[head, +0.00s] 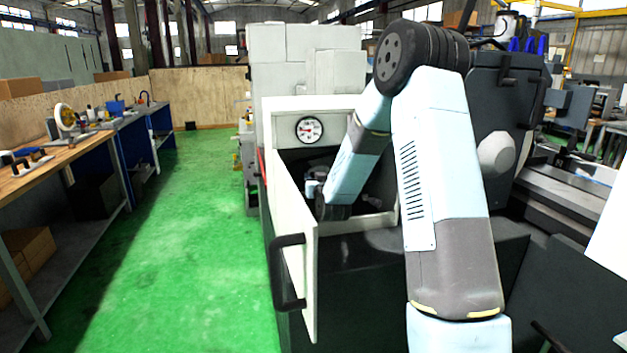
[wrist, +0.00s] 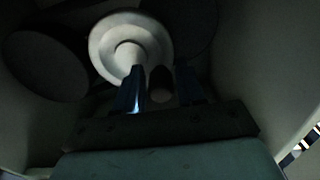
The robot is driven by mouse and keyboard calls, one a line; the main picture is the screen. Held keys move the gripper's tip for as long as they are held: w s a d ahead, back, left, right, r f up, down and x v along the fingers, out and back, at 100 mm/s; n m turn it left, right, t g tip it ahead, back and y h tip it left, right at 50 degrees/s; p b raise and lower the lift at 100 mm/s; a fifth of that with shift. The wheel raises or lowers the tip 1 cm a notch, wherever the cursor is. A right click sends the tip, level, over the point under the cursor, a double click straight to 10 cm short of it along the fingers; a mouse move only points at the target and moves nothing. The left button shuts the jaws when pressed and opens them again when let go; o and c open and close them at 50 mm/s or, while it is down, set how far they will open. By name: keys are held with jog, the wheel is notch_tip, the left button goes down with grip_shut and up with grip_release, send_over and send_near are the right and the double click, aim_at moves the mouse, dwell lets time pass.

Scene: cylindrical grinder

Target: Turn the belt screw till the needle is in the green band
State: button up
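The round dial gauge (head: 309,129) is on the pale panel above the open compartment. It has a white face with red marking; the needle and any green band are too small to make out. My gripper shows in the wrist view (wrist: 160,88) with two blue fingers apart. A dark rounded knob-like part (wrist: 160,83), possibly the belt screw, stands between them; I cannot tell whether they touch it. A pale pulley-like disc (wrist: 108,42) with a hub lies just beyond the left finger. In the head view my gripper is down in the compartment, largely hidden by my arm.
The compartment's white door (head: 290,215) stands open at the left, with a black handle (head: 288,272). A dark disc (wrist: 45,66) is left of the pale one. Pale walls close in on both sides. Green floor (head: 190,240) is clear left of the machine, beside a workbench (head: 55,165).

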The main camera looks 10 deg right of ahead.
grip_shut()
jog(key=shift+a, duration=0.15)
jog(key=shift+d+m, duration=0.2)
jog(key=shift+m, duration=0.1)
dwell(0.5)
jog(key=shift+d, duration=0.1)
jog(key=m, duration=0.3)
jog(key=shift+d+r+m, duration=0.3)
jog(key=shift+d+r, duration=0.05)
jog(key=shift+d, duration=0.05)
jog(key=shift+d+r+m, duration=0.1)
jog(key=shift+d+m, duration=0.2)
jog(key=shift+m, duration=0.6)
jog(key=shift+d+r+m, duration=0.1)
jog(key=shift+d+m, duration=0.15)
jog(key=shift+m, duration=0.65)
jog(key=shift+s, duration=0.1)
